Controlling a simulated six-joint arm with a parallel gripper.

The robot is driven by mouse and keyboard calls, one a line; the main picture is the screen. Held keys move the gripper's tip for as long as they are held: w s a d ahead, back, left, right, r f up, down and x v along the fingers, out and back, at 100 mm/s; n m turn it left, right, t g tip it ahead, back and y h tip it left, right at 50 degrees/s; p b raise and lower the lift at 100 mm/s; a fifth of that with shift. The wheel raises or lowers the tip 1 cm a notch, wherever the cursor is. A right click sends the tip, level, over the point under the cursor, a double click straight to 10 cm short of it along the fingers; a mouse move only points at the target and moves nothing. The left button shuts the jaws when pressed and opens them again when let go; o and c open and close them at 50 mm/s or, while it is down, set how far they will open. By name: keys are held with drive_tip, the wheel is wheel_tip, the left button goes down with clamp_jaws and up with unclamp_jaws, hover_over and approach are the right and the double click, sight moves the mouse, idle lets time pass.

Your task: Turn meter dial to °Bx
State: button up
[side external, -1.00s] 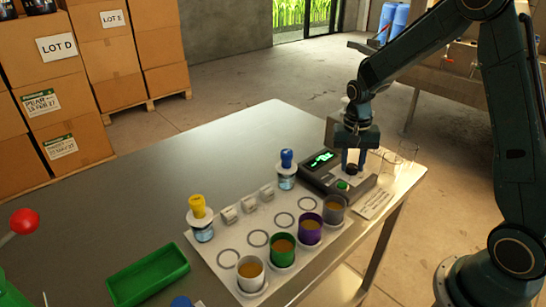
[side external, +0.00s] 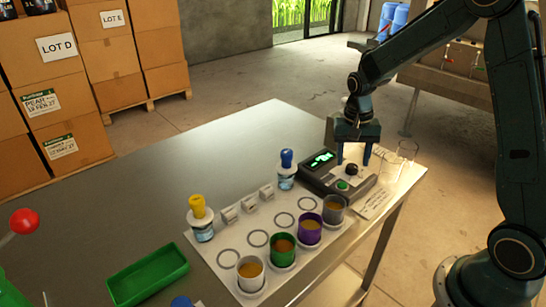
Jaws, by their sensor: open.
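The meter (side external: 333,184) is a grey box with a lit green display (side external: 321,159), near the right end of the table. Its black dial (side external: 352,170) stands on the top face, with a green button (side external: 342,185) in front of it. The dial's marking is too small to read. My gripper (side external: 354,161) points down over the dial with its fingers spread wide, one on each side. The fingers look apart from the dial, and nothing is between them but the dial area.
Clear glasses (side external: 402,155) and a printed card (side external: 374,203) are right of the meter. Grey, purple (side external: 310,228), green and white cups stand on a white mat (side external: 228,262), with a blue-capped bottle (side external: 287,170) and a yellow-capped bottle (side external: 200,219). A green tray (side external: 147,275) is at front left. The table's back left is clear.

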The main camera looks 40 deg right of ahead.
sight(350, 168)
wheel_tip(350, 168, up, 12)
drive_tip(key=shift+w+a, duration=0.25)
idle(0.3)
drive_tip(key=shift+r, duration=0.1)
drive_tip(key=s+a+r+n+t, duration=0.2)
drive_tip(key=s+a+n, duration=0.3)
drive_tip(key=s, duration=0.5)
drive_tip(key=s+a+r+n+t, duration=0.3)
drive_tip(key=s+a, duration=0.3)
drive_tip(key=s, duration=0.5)
drive_tip(key=shift+s+r+n+t, duration=0.25)
drive_tip(key=shift+n+t, duration=0.25)
drive_tip(key=shift+n, duration=0.4)
